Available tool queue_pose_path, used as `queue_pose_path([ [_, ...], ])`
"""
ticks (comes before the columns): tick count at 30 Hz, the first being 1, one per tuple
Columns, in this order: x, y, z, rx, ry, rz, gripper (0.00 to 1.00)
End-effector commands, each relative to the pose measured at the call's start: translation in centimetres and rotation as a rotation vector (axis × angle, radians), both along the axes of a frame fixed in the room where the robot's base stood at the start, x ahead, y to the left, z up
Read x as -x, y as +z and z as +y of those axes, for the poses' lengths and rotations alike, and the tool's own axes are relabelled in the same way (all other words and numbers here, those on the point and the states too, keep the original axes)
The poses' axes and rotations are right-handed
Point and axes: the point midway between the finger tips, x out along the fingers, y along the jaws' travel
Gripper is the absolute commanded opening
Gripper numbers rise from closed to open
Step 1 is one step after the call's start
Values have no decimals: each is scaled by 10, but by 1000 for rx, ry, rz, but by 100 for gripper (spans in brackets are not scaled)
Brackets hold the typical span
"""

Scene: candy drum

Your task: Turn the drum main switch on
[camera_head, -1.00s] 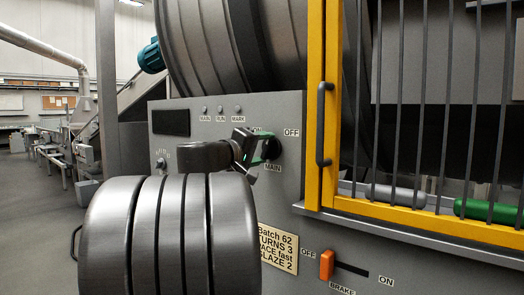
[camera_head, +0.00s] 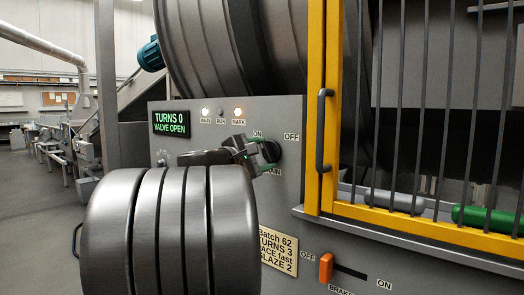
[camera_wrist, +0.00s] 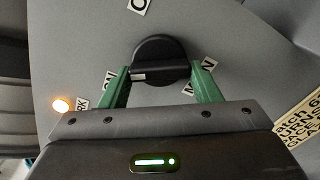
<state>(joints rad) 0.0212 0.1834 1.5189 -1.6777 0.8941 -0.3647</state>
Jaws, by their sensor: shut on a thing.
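The main switch (camera_head: 272,150) is a round black knob on the grey panel, between the ON label (camera_head: 257,135) and the OFF label (camera_head: 291,137). In the wrist view the knob (camera_wrist: 165,60) shows a white mark that points toward the partly hidden ON label (camera_wrist: 109,78). My gripper (camera_head: 262,153) is shut on the knob. Its green fingers lie on both sides of the knob in the wrist view (camera_wrist: 164,68). The MAIN label is partly covered by my gripper. The MAIN lamp (camera_head: 205,111) is lit.
The display (camera_head: 171,122) reads TURNS 0, VALVE OPEN. The MARK lamp (camera_head: 238,111) is lit and the RUN lamp (camera_head: 221,112) is dark. The yellow guard gate (camera_head: 315,110) with its handle (camera_head: 324,130) stands close on the right. The orange brake lever (camera_head: 326,267) is below, at OFF.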

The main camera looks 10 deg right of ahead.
Motion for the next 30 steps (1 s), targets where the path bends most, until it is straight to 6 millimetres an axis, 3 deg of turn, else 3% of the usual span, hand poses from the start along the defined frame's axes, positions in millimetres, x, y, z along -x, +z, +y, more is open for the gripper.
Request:
queue_pose_path([
  [12, 0, -2, -1, 136, 0, 178, 34],
  [30, 1, -3, -1, 164, 0, 214, 34],
])
